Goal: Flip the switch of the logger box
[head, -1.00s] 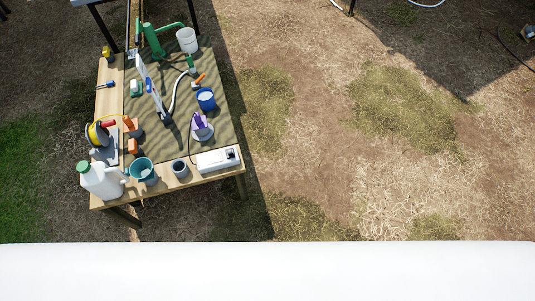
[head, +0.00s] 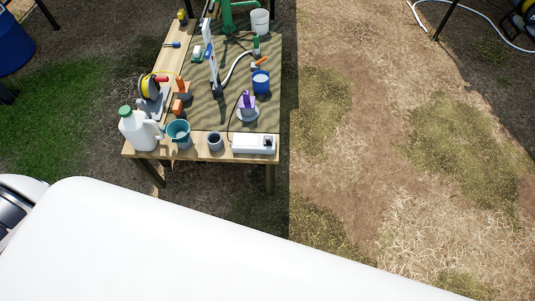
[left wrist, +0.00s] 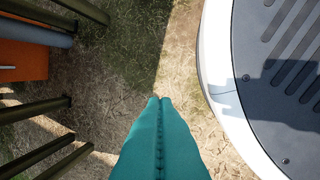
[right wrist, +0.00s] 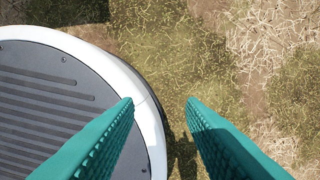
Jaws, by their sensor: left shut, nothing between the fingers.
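The logger box is most likely the white box (head: 254,144) with a dark part at its right end, on the near right edge of the wooden table; its switch is too small to make out. A dark cable runs from it towards a purple-and-white item (head: 247,105). Neither gripper shows in the head view. My left gripper (left wrist: 159,99) is shut and empty over bare ground in the left wrist view. My right gripper (right wrist: 160,100) is open and empty in the right wrist view, over dry grass beside my base. Both are away from the white box.
Open dry ground lies right of the table.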

